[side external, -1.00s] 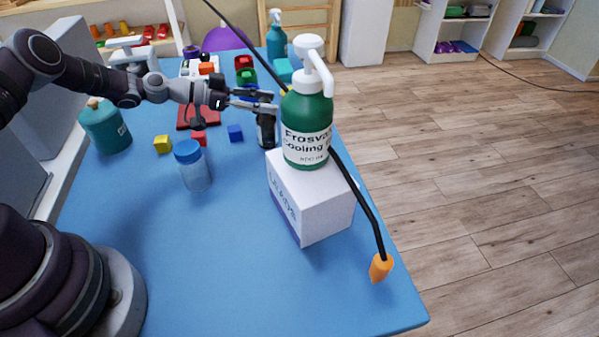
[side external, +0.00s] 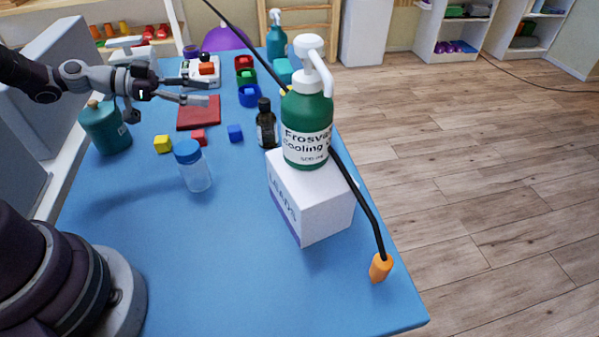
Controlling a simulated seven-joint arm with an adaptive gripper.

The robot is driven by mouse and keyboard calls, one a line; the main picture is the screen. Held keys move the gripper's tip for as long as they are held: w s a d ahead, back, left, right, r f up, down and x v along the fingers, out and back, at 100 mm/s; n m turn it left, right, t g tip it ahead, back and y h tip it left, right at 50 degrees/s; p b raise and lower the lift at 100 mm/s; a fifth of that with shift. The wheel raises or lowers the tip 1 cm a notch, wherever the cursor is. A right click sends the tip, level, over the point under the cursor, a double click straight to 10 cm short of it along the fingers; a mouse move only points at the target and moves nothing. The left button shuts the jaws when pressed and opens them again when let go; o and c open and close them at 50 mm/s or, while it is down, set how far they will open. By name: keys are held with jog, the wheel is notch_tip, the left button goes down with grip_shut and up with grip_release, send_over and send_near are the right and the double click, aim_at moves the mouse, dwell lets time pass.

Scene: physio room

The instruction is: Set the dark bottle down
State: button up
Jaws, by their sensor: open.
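The dark bottle (side external: 266,124) is small, with a black cap and a pale label. It stands upright on the blue table (side external: 200,260), just left of and behind the green pump bottle. My gripper (side external: 207,91) is open and empty, up to the left of the dark bottle and clear of it. Its fingers point right, above the area of the red flat block (side external: 198,113).
A green pump bottle (side external: 307,125) stands on a white box (side external: 310,205), with a black cable ending in an orange tip (side external: 380,267) beside it. A blue-capped clear jar (side external: 194,170), a teal bottle (side external: 105,128) and small cubes stand leftward. The front table is clear.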

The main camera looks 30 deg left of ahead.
jog(key=s+d+r+n+g+y, duration=0.2)
jog(key=s+d+r+g+y, duration=0.35)
jog(key=d, duration=0.25)
jog(key=s+r+n+y, duration=0.3)
jog(key=s+n, duration=0.4)
jog(key=s, duration=0.4)
jog(key=shift+s+a+r+t+y, duration=0.25)
jog(key=shift+r+t+y, duration=0.15)
jog(key=shift+y, duration=0.45)
